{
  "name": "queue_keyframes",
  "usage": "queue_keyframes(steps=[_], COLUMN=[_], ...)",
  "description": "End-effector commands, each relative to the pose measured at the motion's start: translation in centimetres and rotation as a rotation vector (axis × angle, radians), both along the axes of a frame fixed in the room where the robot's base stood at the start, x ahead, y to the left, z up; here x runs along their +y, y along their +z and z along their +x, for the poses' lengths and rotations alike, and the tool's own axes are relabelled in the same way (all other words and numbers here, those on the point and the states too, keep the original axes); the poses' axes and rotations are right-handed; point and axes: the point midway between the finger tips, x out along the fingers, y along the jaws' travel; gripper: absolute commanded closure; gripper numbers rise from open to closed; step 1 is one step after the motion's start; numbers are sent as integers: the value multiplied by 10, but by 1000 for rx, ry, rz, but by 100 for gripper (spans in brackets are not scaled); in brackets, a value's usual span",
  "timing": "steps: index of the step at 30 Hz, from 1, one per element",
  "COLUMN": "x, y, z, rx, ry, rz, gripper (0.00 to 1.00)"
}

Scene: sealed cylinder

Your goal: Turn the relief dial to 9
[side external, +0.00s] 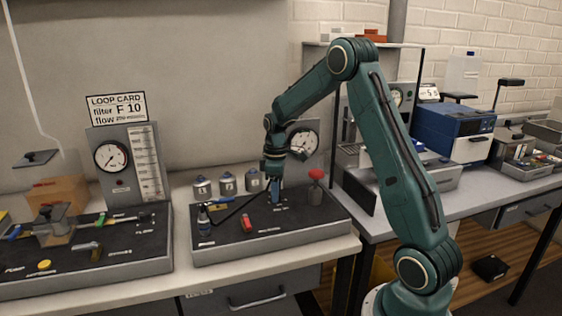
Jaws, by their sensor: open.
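My gripper (276,188) points down over the back middle of the black panel (300,228). It is open, with its tips close to the panel surface. I cannot tell whether it touches anything there. No dial marked as relief can be read in this view; a small dial under or behind the fingers would be hidden. A red-topped knob on a grey post (316,188) stands just right of my gripper.
Several grey canisters (228,184) stand behind the panel. A second black panel (120,265) lies left.

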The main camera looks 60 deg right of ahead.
Motion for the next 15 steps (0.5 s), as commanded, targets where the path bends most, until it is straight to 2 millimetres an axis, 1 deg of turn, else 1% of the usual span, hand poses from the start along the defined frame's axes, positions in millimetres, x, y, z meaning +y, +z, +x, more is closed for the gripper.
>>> queue_keyframes(steps=[4, 12, 13, 15], x=[0, 0, 0, 0], y=[-7, -8, -8, -7], z=[0, 0, 0, 0], rx=[0, 0, 0, 0], ry=[0, 0, 0, 0], rz=[0, 0, 0, 0], gripper=[53, 53, 55, 69])
